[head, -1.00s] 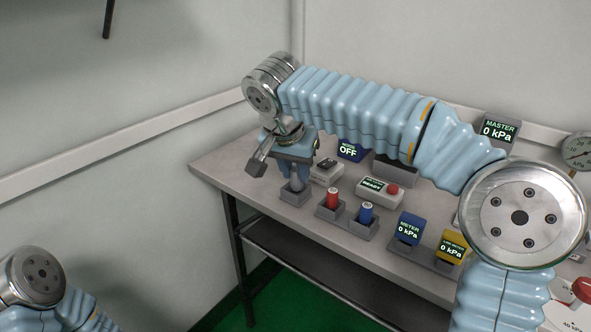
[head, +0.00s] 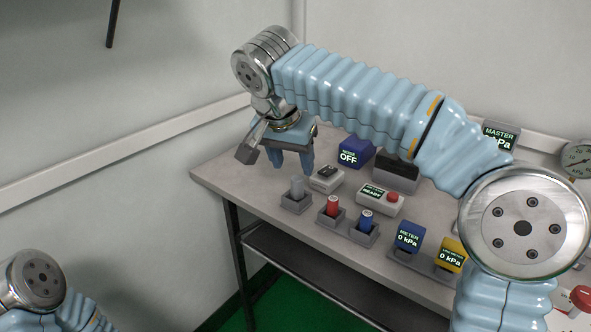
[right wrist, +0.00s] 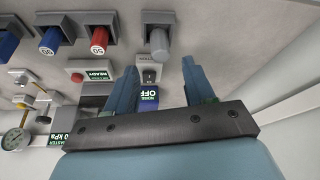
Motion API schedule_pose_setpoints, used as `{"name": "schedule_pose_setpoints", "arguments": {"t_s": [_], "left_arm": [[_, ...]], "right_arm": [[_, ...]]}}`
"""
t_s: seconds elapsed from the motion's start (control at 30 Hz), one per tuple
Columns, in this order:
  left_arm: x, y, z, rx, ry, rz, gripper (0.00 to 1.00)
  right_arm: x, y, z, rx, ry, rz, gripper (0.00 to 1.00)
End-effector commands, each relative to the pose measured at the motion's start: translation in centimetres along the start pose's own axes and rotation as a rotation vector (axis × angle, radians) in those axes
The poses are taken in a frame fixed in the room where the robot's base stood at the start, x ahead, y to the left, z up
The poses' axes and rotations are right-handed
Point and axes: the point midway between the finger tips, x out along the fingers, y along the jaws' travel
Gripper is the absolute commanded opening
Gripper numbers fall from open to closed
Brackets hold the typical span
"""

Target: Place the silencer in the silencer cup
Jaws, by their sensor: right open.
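The silencer, a grey cylinder (head: 297,187), stands upright in a small grey cup (head: 297,203) at the left of the table's front row. It also shows in the right wrist view (right wrist: 159,44), seated in its grey cup (right wrist: 159,18). My right gripper (head: 290,170) is open and empty, above and slightly behind the silencer, apart from it. In the right wrist view its two blue fingers (right wrist: 158,80) are spread wide with nothing between them. My left gripper is not in view; only part of my left arm shows at the lower left.
A red cylinder (head: 333,206) and a blue cylinder (head: 366,219) stand in cups to the right. Behind are a small grey device (head: 326,178), a READY box (head: 381,198) and a blue OFF display (head: 355,153). Blue (head: 409,236) and yellow (head: 451,254) meters stand further right.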

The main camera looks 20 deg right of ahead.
Motion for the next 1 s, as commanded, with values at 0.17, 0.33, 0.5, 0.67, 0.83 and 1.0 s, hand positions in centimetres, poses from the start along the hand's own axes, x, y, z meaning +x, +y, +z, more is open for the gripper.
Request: {"name": "schedule_pose_setpoints", "arguments": {"t_s": [0.17,0.33,0.5,0.67,0.83,1.0], "left_arm": [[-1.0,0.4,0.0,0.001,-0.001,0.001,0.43],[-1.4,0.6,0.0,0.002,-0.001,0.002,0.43],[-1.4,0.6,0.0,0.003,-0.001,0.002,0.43],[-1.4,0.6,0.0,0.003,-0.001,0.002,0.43],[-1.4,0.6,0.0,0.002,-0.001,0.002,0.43],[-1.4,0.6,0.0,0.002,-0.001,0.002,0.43]], "right_arm": [[-4.1,-0.1,0.0,-0.002,0.0,-0.002,0.53],[-6.1,-0.1,0.0,-0.002,0.0,0.0,0.53],[-6.6,0.0,0.0,-0.002,0.0,0.001,0.53],[-6.5,0.0,0.0,-0.001,0.0,0.001,0.53],[-6.5,0.0,0.0,-0.001,0.0,0.001,0.53],[-6.5,0.0,0.0,-0.001,0.0,0.001,0.53]]}}
